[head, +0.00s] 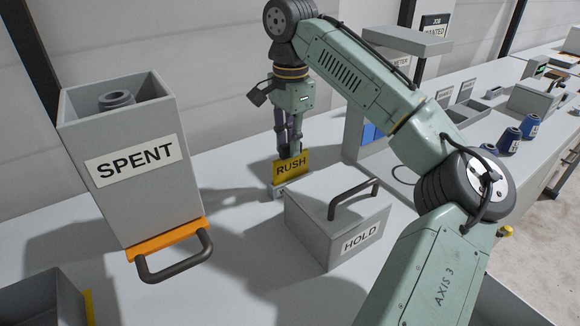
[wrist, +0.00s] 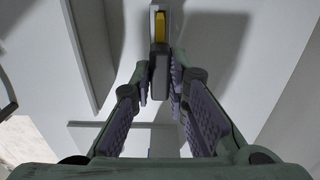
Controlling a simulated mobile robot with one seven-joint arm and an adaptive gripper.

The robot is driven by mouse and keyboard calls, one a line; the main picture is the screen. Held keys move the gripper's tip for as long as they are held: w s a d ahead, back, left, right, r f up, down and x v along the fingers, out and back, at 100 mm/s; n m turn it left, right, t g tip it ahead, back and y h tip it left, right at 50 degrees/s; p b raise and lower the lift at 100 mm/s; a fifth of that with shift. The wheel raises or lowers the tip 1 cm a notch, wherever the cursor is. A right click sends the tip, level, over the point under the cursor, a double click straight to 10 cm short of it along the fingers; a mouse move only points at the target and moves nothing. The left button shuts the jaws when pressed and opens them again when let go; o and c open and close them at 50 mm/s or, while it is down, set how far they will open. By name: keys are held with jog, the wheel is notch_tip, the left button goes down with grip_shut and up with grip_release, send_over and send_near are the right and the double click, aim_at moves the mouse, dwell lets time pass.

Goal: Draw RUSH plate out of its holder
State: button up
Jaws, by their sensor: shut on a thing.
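The yellow RUSH plate (head: 291,167) stands upright at the middle of the bench in the head view. Its lower edge meets the small grey holder (head: 292,184); I cannot tell how deep it sits in it. My gripper (head: 290,150) points down from above and is shut on the top of the plate. In the wrist view, the fingers of my gripper (wrist: 160,82) close around a narrow dark-grey piece, with a yellow strip of the plate (wrist: 159,28) just beyond. The fingers hide part of the plate.
A grey HOLD box (head: 338,222) with a dark handle stands close in front of the holder. A tall open SPENT bin (head: 140,195) is at the left. Bare bench shows left of the holder.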

grip_shut()
jog(key=shift+r, duration=0.1)
jog(key=shift+r+p, duration=0.75)
jog(key=shift+r, duration=1.8)
notch_tip(320, 180, up, 7)
dwell(0.5)
